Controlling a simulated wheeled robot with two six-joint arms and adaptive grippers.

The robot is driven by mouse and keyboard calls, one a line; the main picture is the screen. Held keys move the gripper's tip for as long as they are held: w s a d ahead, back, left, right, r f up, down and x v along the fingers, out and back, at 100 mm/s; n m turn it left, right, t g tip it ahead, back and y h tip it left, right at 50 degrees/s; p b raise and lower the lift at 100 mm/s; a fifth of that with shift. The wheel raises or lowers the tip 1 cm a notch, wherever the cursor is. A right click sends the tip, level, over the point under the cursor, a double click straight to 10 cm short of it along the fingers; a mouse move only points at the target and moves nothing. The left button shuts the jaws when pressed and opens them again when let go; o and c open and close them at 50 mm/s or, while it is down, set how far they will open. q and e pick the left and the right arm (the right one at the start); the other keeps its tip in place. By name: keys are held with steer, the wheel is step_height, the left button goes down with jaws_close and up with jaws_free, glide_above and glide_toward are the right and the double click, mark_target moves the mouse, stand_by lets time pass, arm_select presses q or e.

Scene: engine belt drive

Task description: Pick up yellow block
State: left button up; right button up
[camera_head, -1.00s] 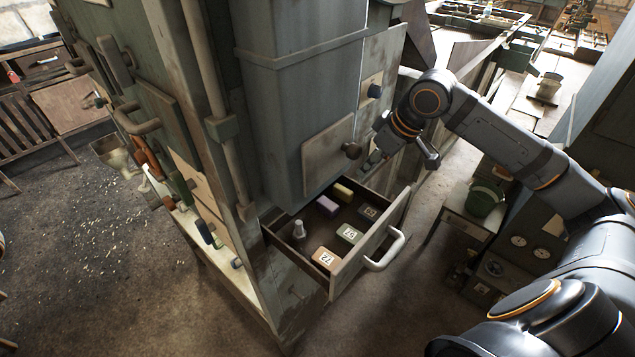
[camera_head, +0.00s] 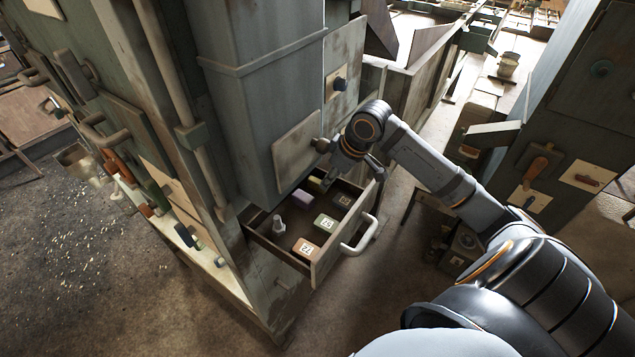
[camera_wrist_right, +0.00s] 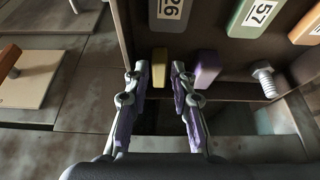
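The yellow block (camera_head: 316,184) lies in the open drawer (camera_head: 333,248), at its back beside the purple block (camera_head: 301,198). My right gripper (camera_head: 352,178) is over the drawer's back right corner, partly hiding that area. In the right wrist view, my right gripper (camera_wrist_right: 158,72) is open. The yellow block (camera_wrist_right: 159,68) shows between its fingertips, and the purple block (camera_wrist_right: 207,68) is just outside the right finger. I cannot tell whether the fingers touch either block. My left gripper is not in view.
Numbered blocks, orange (camera_head: 305,248), green (camera_head: 327,222) and dark grey (camera_head: 343,200), and a bolt (camera_head: 279,225) share the drawer. The drawer's handle (camera_head: 361,236) juts out in front. A cabinet wall with a knob (camera_head: 321,145) rises behind the drawer.

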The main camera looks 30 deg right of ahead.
mark_target(318, 185)
steer(key=shift+x, duration=1.25)
steer(key=shift+r, duration=0.1)
jaws_close()
steer(key=shift+r, duration=0.1)
